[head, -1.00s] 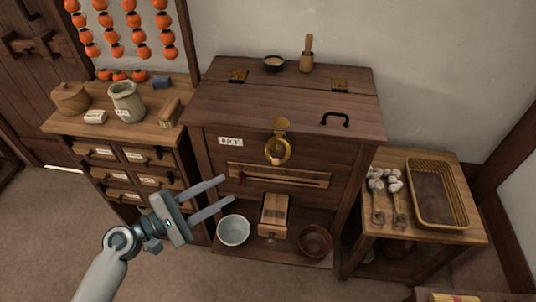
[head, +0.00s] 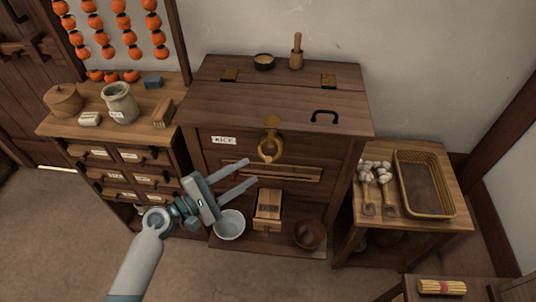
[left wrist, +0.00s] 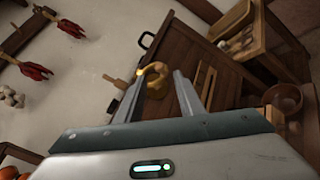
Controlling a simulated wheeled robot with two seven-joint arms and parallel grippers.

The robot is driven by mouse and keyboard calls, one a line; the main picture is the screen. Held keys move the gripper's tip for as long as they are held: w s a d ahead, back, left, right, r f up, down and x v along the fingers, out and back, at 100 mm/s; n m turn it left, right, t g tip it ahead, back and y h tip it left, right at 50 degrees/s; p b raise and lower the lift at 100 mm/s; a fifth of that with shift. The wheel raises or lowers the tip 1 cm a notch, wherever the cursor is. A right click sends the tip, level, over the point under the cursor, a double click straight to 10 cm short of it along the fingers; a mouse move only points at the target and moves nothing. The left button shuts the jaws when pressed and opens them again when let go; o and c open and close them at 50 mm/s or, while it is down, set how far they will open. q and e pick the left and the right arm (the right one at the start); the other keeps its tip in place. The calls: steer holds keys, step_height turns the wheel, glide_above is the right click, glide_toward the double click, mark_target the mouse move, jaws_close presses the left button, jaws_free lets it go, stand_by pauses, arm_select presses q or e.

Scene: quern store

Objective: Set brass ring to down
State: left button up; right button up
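The brass ring (head: 268,148) hangs from a brass mount on the front of the dark wooden rice chest (head: 230,165), beside a RICE label. In the left wrist view the ring (left wrist: 155,72) shows beyond the space between my fingers. My left gripper (head: 249,173) is open and empty, its two fingers pointing at the chest front, just left of and below the ring. It looks apart from the ring. Whether the ring is raised or lowered on its mount is hard to tell. My right gripper is not in view.
A slotted plate (head: 290,172) runs below the ring. A white bowl (head: 230,224), a small wooden box (head: 267,210) and a brown bowl (head: 309,233) stand under the chest. A drawer cabinet (head: 120,160) is left; a side table with a basket (head: 425,184) is right.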

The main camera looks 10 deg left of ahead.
mark_target(268, 159)
arm_select(q)
steer(key=p+x, duration=0.2)
steer(key=x, duration=0.6)
steer(key=shift+w+d, duration=0.2)
steer(key=shift+w, duration=0.05)
jaws_close()
